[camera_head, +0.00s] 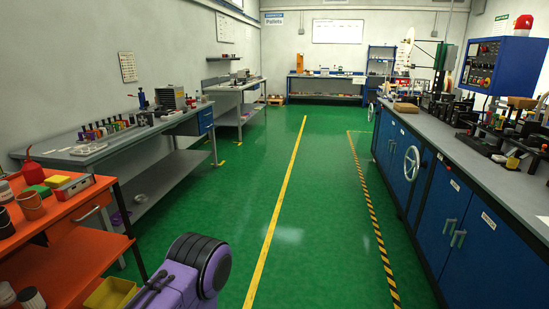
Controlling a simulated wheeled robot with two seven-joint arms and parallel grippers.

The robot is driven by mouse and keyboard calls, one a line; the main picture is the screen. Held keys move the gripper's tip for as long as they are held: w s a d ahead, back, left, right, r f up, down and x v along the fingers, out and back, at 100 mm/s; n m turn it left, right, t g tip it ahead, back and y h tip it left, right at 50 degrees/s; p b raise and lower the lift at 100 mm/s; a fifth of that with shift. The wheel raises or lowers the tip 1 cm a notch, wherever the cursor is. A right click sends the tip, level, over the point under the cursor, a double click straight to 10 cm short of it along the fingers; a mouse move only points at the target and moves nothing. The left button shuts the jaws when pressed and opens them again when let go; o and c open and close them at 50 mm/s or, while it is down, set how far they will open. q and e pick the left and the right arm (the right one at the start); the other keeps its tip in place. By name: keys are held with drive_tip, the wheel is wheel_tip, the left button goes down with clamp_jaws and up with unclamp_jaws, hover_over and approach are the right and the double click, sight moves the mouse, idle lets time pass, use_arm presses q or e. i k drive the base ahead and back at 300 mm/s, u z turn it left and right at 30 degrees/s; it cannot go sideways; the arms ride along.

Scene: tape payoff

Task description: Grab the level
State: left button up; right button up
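I cannot make out a level for certain. A red and grey oblong block (75,187) lies on the top of the orange cart (84,212) at the left, and its markings are too small to read. Neither of my grippers shows in the head view, so I cannot see whether they are open or shut.
The cart top also holds a green and yellow sponge-like block (57,181), a red oil can (31,170) and a brown cup (31,205). Grey workbenches (95,150) line the left wall. A long blue cabinet counter (455,215) runs along the right. The green floor between is clear.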

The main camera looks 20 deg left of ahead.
sight(65, 192)
drive_tip(key=u, duration=0.6)
drive_tip(key=i, duration=1.8)
drive_tip(key=u, duration=1.7)
drive_tip(key=i, duration=1.1)
drive_tip(key=u, duration=0.55)
